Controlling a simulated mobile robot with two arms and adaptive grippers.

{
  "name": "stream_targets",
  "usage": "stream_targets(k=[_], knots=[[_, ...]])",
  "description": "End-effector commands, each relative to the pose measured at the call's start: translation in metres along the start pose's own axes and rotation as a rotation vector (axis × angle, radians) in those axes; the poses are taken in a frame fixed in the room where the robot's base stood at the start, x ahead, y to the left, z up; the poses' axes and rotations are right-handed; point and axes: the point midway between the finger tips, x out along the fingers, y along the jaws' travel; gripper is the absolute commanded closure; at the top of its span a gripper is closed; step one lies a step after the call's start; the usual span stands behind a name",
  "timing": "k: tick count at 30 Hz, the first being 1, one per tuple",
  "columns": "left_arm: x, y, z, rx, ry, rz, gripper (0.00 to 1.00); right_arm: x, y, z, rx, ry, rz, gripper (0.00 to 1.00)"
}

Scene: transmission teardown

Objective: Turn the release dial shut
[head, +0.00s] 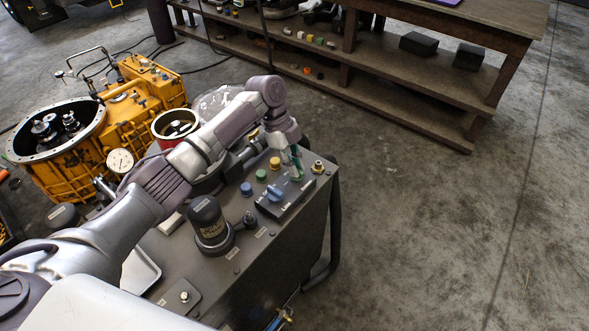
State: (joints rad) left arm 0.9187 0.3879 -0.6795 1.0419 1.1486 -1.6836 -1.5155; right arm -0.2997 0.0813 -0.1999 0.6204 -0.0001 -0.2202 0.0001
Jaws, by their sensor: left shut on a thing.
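The release dial (276,192) is a blue knob on a dark, raised, labelled plate on top of the grey cabinet. My left gripper (296,175) reaches down from above at the far right end of that plate. Its fingers show green-teal and are shut, close beside the blue knob. The exact contact is small and partly hidden by the fingers. White marks on the plate are too small to read. My right gripper is not in view.
Coloured buttons (261,175), a black capped cylinder (207,219) and a brass fitting (318,167) stand on the cabinet (255,263). A yellow transmission housing (135,120) with a gauge is at left. A wooden bench (420,75) stands behind. The floor at right is clear.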

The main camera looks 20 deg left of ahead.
Motion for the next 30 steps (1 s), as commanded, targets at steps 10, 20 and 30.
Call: stream_targets(k=[10, 20, 30], knots=[[0.0016, 0.0005, 0.0004, 0.048, -0.001, 0.023, 1.0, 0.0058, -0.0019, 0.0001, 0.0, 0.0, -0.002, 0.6], [0.0016, 0.0006, 0.0003, 0.05, -0.002, 0.024, 0.85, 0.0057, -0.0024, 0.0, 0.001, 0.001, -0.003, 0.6], [0.001, 0.0003, 0.0002, 0.048, -0.001, 0.022, 0.61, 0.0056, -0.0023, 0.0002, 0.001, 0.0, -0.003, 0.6]])
